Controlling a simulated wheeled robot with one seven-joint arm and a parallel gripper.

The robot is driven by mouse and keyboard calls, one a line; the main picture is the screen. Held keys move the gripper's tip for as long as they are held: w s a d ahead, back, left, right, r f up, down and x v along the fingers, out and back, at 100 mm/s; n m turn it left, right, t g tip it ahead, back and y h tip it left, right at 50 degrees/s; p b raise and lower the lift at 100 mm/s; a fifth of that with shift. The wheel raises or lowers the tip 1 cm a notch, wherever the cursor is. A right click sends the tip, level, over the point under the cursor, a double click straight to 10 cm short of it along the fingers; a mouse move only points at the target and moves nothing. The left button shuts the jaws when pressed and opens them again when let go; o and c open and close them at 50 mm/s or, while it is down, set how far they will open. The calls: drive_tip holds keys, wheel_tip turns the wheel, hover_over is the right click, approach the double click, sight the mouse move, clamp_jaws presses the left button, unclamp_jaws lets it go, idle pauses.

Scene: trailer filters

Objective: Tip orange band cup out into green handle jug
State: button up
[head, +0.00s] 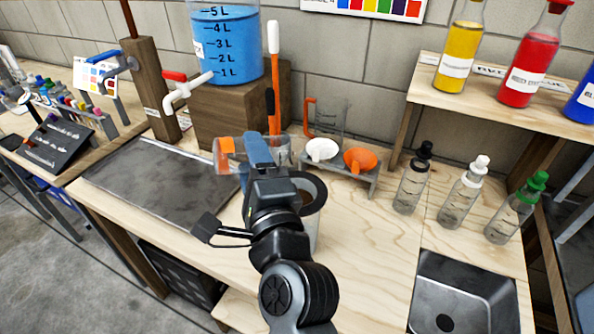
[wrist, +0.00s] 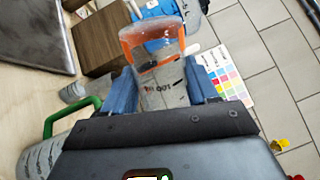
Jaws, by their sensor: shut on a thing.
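The clear cup with the orange band (head: 225,153) is held well above the bench and lies on its side, its banded end to the left in the head view. In the wrist view the cup (wrist: 158,75) stands between the blue fingers, its orange band at the far end. My gripper (head: 258,150) is shut on the cup's body; its fingers also show in the wrist view (wrist: 165,95). The clear jug with the green handle (wrist: 75,120) is at the lower left of the wrist view, beside the gripper. In the head view my arm mostly hides it. The cup's contents are unclear.
A blue-filled tank (head: 228,45) stands on a wooden block behind the cup. A small rack (head: 340,163) holds a white and an orange funnel. Several squeeze bottles (head: 462,193) stand at right, near a sink (head: 465,295). A grey tray (head: 160,185) lies at left.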

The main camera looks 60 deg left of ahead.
sight(269, 143)
drive_tip(key=shift+w+d+r+m+p, duration=0.1)
drive_tip(key=shift+w+r+m+p, duration=0.3)
drive_tip(key=shift+m+p, duration=0.5)
drive_tip(key=shift+w+d+r+m+t+h, duration=0.15)
drive_tip(key=shift+w+r+m, duration=0.4)
drive_tip(key=shift+m, duration=0.6)
drive_tip(key=shift+w+d+r+m+t+h, duration=0.1)
drive_tip(key=shift+w+r+m+t+h, duration=0.3)
drive_tip(key=shift+m, duration=0.75)
idle(1.4)
drive_tip(key=shift+w+r, duration=0.1)
idle(0.7)
drive_tip(key=shift+s+a+f+n+g+y, duration=0.1)
drive_tip(key=shift+s+f+n+g+y, duration=0.25)
drive_tip(key=shift+n, duration=0.4)
drive_tip(key=shift+s+a+f+n+g+y, duration=0.1)
drive_tip(key=shift+s+f+n, duration=0.1)
drive_tip(key=shift+s+n, duration=0.4)
drive_tip(key=shift+w+n, duration=0.1)
drive_tip(key=shift+n, duration=0.15)
